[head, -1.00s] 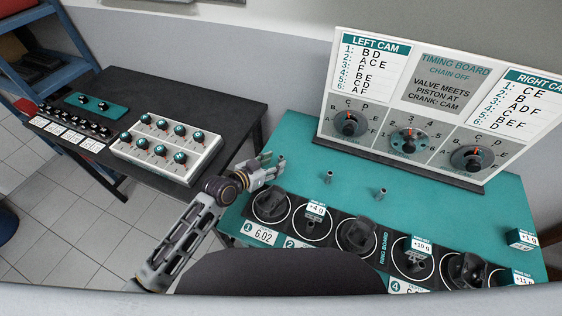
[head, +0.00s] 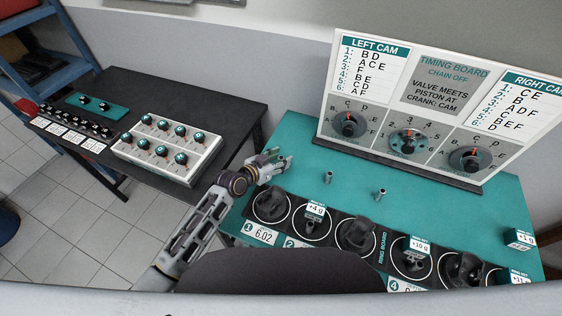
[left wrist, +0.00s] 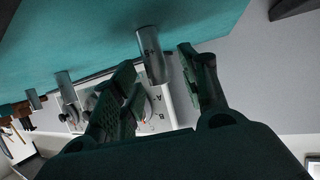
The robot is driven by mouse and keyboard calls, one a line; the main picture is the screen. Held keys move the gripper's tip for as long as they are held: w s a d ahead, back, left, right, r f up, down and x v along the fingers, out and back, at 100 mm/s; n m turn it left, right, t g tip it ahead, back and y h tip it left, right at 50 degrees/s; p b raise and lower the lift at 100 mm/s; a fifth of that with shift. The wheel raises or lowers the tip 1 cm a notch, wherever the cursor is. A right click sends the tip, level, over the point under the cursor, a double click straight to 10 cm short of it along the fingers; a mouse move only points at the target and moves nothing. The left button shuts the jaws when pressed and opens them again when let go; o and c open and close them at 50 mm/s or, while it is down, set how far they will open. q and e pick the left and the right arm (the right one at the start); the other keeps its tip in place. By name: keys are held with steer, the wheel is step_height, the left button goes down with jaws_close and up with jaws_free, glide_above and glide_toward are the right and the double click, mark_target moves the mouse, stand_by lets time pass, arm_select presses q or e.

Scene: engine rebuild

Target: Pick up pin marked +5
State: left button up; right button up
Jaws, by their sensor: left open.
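Two small grey metal pins stand on the teal table top (head: 290,135) in the head view, a left pin (head: 328,177) and a right pin (head: 380,194). No +5 mark is readable on either. My left gripper (head: 283,164) is open, left of the left pin and apart from it. In the left wrist view, a near pin (left wrist: 153,55) shows between the two open fingers (left wrist: 165,92), with a small dark unreadable mark. A second pin (left wrist: 65,87) and a smaller cylinder (left wrist: 34,98) show farther left. My right gripper is not in view.
The ring board (head: 383,247) with round dark pieces and weight tags runs along the table's front. The timing board (head: 447,83) stands behind the pins. A black side table (head: 215,100) with a knob box (head: 170,165) is at left.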

arm_select(q)
steer(key=shift+w+d+f, duration=0.2)
steer(key=shift+w+d, duration=0.15)
stand_by(0.3)
jaws_close()
